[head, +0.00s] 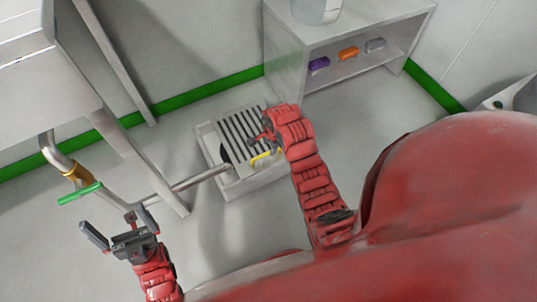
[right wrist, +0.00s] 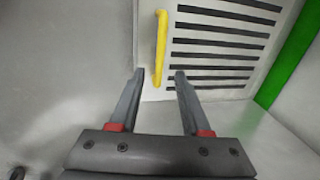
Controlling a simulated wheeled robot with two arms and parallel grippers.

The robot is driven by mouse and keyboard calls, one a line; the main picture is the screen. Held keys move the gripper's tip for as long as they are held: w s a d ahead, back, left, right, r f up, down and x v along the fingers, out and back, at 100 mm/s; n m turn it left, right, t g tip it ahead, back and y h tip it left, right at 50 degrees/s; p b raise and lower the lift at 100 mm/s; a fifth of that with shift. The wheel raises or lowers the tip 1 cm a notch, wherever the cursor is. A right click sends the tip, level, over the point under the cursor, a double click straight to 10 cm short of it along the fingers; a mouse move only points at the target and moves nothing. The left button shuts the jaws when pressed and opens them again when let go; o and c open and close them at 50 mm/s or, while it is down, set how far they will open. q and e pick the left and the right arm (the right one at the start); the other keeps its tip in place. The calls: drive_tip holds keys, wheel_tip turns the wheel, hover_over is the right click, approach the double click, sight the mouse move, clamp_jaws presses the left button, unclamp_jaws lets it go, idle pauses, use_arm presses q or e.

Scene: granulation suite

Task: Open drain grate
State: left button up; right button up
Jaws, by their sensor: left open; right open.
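The drain grate (head: 249,130) is a pale slatted panel with dark slots, set in a light square frame on the floor in the head view. Its yellow handle (head: 262,158) is on the near side, partly beside my right gripper (head: 268,134). In the right wrist view the yellow handle (right wrist: 160,48) stands in front of the open, empty fingers (right wrist: 158,78), between their lines, with the slatted grate (right wrist: 220,45) behind it. The grate lies in its frame. My left gripper (head: 120,228) is open and empty, away from the grate at lower left.
A pipe (head: 200,179) runs to the drain; a green lever (head: 80,193) sits on a pipe at left. A steel table (head: 50,80) with legs stands at left. A shelf unit (head: 283,58) with purple, orange and grey items stands behind the drain.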

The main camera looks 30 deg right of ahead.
drive_tip(key=f, duration=0.2)
drive_tip(key=w+f+b, duration=0.1)
drive_tip(key=f, duration=0.2)
drive_tip(key=shift+f+b, duration=0.15)
drive_tip(key=shift+b, duration=0.15)
clamp_jaws()
idle(1.1)
